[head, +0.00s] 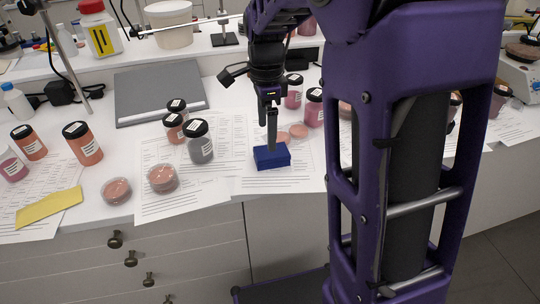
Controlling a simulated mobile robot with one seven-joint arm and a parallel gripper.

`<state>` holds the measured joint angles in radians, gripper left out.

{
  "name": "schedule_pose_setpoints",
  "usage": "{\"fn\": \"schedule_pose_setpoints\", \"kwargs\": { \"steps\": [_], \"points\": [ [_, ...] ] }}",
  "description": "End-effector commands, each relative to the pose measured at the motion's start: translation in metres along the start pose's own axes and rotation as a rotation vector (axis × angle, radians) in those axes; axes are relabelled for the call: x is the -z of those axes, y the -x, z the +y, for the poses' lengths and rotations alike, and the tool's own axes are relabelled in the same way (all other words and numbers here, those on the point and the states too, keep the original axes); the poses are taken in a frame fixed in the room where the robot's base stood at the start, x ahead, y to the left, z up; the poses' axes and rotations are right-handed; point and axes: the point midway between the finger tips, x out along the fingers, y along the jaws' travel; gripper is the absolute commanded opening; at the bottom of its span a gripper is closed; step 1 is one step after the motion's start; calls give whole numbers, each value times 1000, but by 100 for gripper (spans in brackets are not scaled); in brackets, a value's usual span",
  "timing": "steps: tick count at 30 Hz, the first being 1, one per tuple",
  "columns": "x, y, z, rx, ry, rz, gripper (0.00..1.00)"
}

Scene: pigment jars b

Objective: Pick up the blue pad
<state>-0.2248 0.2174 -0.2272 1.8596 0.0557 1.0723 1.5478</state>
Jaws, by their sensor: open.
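The blue pad (272,160) is a small dark blue block lying on printed paper near the front edge of the white counter. My gripper (271,148) points down right at the pad, its fingers reaching its top or far side. The fingers line up one behind the other in the head view, so the gap between them is hard to see. I cannot tell whether the fingers touch the pad or straddle it. The pad rests on the paper.
A grey jar (199,143) stands left of the pad, pink dishes (299,131) lie just behind it, and a pink jar (314,108) stands behind right. A petri dish (163,179) and a yellow envelope (48,207) lie left. The paper between grey jar and pad is clear.

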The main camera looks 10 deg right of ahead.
Motion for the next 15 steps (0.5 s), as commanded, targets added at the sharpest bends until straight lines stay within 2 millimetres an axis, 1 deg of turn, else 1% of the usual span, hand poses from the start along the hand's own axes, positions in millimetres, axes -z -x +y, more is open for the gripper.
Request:
{"fn": "schedule_pose_setpoints", "kwargs": {
  "steps": [1, 3, 8, 10, 15],
  "points": [
    [0, -10, 0, -2, 0, 0, 100],
    [0, -18, 0, -1, 0, 0, 100],
    [0, -26, 0, 0, 1, 0, 100],
    [1, -34, 0, -1, 0, 1, 100],
    [3, -61, 2, -2, 0, 0, 100]
  ]
}}
